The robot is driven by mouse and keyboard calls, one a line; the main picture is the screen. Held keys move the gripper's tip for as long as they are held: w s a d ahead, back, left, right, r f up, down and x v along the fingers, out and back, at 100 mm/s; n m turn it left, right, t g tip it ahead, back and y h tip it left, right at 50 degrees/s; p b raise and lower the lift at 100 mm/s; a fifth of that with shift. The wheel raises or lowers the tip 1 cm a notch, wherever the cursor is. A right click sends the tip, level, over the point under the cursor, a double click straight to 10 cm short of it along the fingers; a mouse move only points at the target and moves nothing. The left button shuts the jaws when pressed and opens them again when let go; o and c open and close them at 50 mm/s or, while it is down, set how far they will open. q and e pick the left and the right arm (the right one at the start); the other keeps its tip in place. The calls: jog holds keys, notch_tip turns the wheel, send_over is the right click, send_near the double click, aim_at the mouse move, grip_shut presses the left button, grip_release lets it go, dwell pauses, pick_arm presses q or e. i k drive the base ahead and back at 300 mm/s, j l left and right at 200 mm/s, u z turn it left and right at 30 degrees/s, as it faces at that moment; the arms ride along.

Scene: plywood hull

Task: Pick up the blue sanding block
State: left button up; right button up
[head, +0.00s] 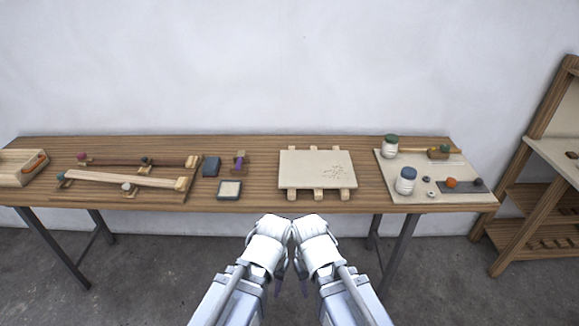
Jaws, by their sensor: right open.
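The blue sanding block (211,166) is a small dark blue block lying on the wooden workbench (262,196), left of the middle. My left gripper (278,284) and my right gripper (303,284) are side by side in front of the bench's front edge, low in the picture. Both are well apart from the block, which is up and to the left of them. My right gripper is open and empty. The wrists hide most of the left gripper's fingers, so its opening cannot be told.
A dark-edged square with a pale top (229,190) lies in front of the block, and a purple-handled tool (240,160) to its right. Wooden bars (122,178) lie left. A pale board (317,168) on battens and a mat with jars (405,181) are right. A shelf (548,150) stands far right.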

aim_at(212, 165)
jog(key=i+j+z, duration=0.25)
jog(key=j, duration=0.3)
jog(key=i+j+z, duration=0.2)
jog(key=j, duration=0.4)
jog(key=i+j+z, duration=0.25)
jog(key=j, duration=0.35)
jog(key=j+z, duration=0.2)
jog(key=j, duration=0.45)
jog(key=j+z, duration=0.25)
jog(key=j, duration=0.4)
